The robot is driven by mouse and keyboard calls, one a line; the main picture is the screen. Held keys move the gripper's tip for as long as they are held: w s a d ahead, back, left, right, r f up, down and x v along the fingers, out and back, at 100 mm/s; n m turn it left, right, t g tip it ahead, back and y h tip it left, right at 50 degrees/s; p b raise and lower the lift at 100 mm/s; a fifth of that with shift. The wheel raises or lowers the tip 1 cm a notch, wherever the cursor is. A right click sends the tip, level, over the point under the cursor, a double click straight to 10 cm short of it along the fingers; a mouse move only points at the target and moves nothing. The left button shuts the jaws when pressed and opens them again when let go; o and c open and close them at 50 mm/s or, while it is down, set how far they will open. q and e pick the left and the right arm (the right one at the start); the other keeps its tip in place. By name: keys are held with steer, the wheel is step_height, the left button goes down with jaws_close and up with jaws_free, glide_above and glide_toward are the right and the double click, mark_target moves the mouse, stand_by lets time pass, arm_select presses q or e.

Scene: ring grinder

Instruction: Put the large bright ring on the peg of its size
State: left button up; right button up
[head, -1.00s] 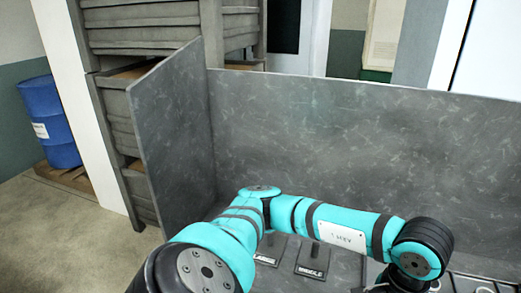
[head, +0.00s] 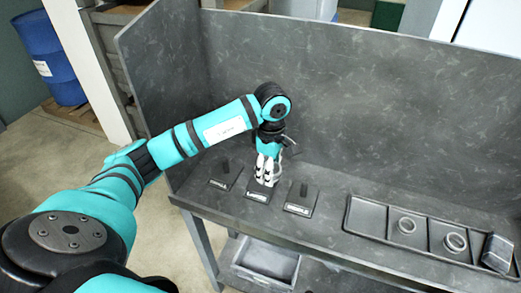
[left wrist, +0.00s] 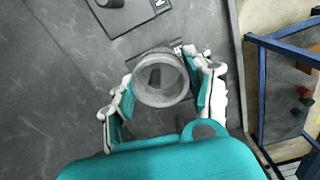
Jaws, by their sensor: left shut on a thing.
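My left gripper (head: 268,178) points down over the middle peg stand (head: 257,196) at the left of the bench. In the left wrist view, its two fingers (left wrist: 162,88) are shut on the large bright ring (left wrist: 160,101), one on each side. The dark middle peg (left wrist: 155,77) shows through the ring's opening, a little left of centre. I cannot tell how high the ring is above the stand or whether it surrounds the peg. Left (head: 224,176) and right (head: 301,201) peg stands are empty. My right gripper is not in view.
Tall grey panels close the bench's back and left side. A bin (head: 265,263) sits on the shelf below.

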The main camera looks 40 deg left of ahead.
arm_select(q)
steer(key=a+n, duration=0.1)
steer(key=n, duration=0.1)
steer(key=w+a+n, duration=0.1)
steer(key=a, duration=0.1)
steer(key=shift+w+f+n+p, duration=0.1)
steer(key=shift+w+n+p, duration=0.1)
steer(key=shift+n+p, duration=0.2)
steer(key=shift+w+a+f+n, duration=0.15)
steer(key=shift+a+n, duration=0.1)
steer(key=shift+n, duration=0.15)
steer(key=shift+f, duration=0.15)
steer(key=shift+f+b, duration=0.7)
steer(key=shift+f, duration=0.2)
steer(key=shift+f+b, duration=1.1)
steer(key=shift+f, duration=0.8)
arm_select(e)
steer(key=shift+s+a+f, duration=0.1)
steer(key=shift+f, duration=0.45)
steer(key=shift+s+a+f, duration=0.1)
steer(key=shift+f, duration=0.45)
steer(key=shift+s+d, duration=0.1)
arm_select(q)
steer(key=shift+b, duration=0.3)
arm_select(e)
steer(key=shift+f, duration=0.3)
